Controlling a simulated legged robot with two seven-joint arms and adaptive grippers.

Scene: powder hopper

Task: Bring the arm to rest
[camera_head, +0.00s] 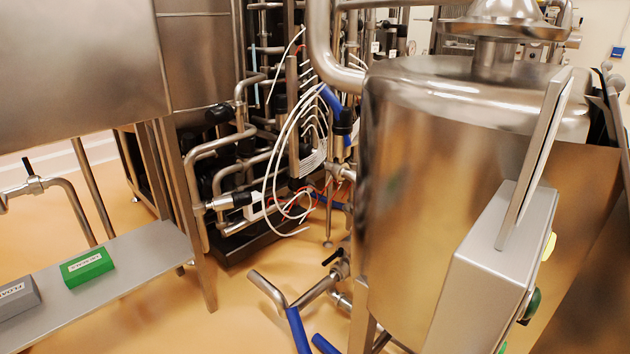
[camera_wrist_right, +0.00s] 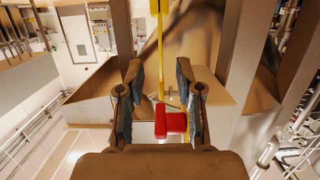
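My right gripper (camera_wrist_right: 160,72) is in the right wrist view. Its two fingers with blue-grey pads stand apart, so it is open. A red T-shaped part (camera_wrist_right: 171,121) shows between the fingers, nearer the right one; a gap is visible on its left. I cannot tell whether it touches the right finger or lies beyond. Neither gripper nor arm shows in the head view, and my left gripper is in no view.
In the head view a large steel vessel (camera_head: 400,200) with a grey control box (camera_head: 490,275) stands at right. A steel shelf (camera_head: 140,262) at left bears a green block (camera_head: 87,268) and a grey block (camera_head: 17,297). Pipes and white cables fill the middle. A yellow pole (camera_wrist_right: 160,45) shows in the wrist view.

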